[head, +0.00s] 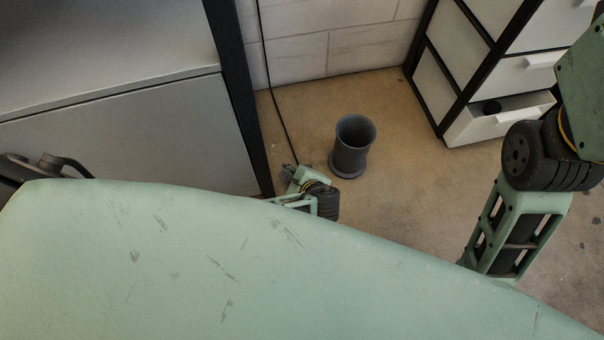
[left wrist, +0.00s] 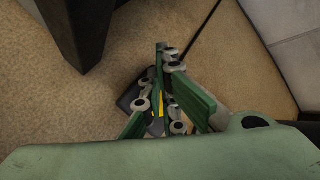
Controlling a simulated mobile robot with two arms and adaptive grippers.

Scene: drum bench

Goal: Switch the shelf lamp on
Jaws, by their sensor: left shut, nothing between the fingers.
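The shelf lamp is in neither view. A thin black cable (head: 268,75) hangs down the wall to the floor, and it also shows in the left wrist view (left wrist: 206,23). It runs to a small dark flat box (left wrist: 126,99) on the floor, perhaps a switch, mostly hidden behind my left gripper. My left gripper (head: 289,170) is low beside the cable's lower end, partly hidden by my green body. In the left wrist view its fingers (left wrist: 165,50) are shut and empty over the dark box. Whether they touch it I cannot tell. My right gripper is not in view.
A dark grey bin (head: 352,147) stands on the floor right of my left gripper. A grey cabinet (head: 130,135) with a black post (head: 238,90) is close on the left. A drawer unit (head: 500,122) with one drawer open stands at the right. Floor between is clear.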

